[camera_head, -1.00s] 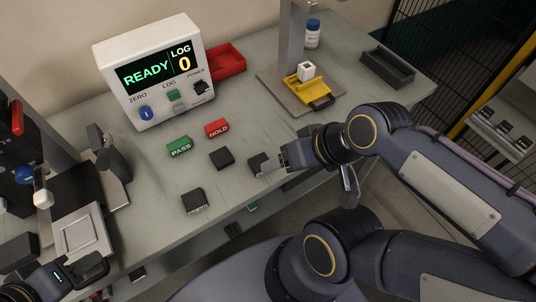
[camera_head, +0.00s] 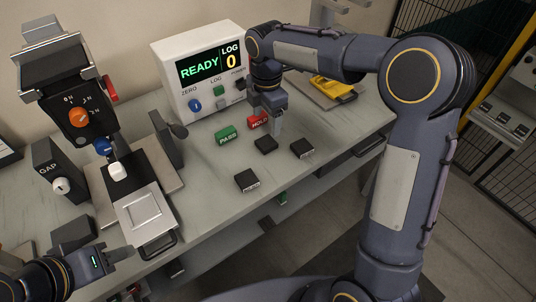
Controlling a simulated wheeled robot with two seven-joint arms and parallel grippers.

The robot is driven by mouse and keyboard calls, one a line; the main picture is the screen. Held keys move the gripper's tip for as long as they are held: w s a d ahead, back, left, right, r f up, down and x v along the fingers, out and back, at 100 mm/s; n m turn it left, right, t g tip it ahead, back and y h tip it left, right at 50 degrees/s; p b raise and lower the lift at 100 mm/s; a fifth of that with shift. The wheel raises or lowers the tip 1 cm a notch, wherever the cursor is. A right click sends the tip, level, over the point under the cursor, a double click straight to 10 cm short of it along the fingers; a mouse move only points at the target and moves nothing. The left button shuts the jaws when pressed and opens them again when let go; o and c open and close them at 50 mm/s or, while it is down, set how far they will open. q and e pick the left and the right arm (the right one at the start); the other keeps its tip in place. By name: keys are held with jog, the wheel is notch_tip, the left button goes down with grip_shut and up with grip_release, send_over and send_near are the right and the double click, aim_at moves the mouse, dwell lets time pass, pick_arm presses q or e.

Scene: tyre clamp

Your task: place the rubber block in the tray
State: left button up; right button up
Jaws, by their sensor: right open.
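Three small dark blocks lie on the bench: one in the middle (camera_head: 266,145), one to its right (camera_head: 302,148) and one nearer the front edge (camera_head: 247,180). I cannot tell which is the rubber block. My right gripper (camera_head: 276,124) points down, open, close to the red HOLD block (camera_head: 259,121) and just behind the middle dark block. No block shows in its jaws. My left gripper (camera_head: 124,254) is at the lower left, near the silver-plated drawer (camera_head: 140,225); its jaw state is unclear. Neither the red nor the black tray shows now; my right arm covers part of the back.
A white READY display box (camera_head: 190,95) stands behind the blocks. A green PASS block (camera_head: 226,135) lies left of HOLD. A yellow fixture (camera_head: 334,88) is at the back right. The bench front is mostly clear.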

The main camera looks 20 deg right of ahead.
aim_at(268, 141)
jog(key=shift+w+a+f+n, duration=0.15)
jog(key=shift+f+n, duration=0.15)
jog(key=shift+f, duration=0.5)
jog(key=f, duration=0.7)
jog(key=shift+d+p, duration=0.3)
jog(key=shift+d, duration=0.05)
jog(key=shift+r, duration=0.1)
jog(key=shift+c, duration=0.4)
jog(key=c, duration=1.1)
jog(key=shift+r, duration=0.15)
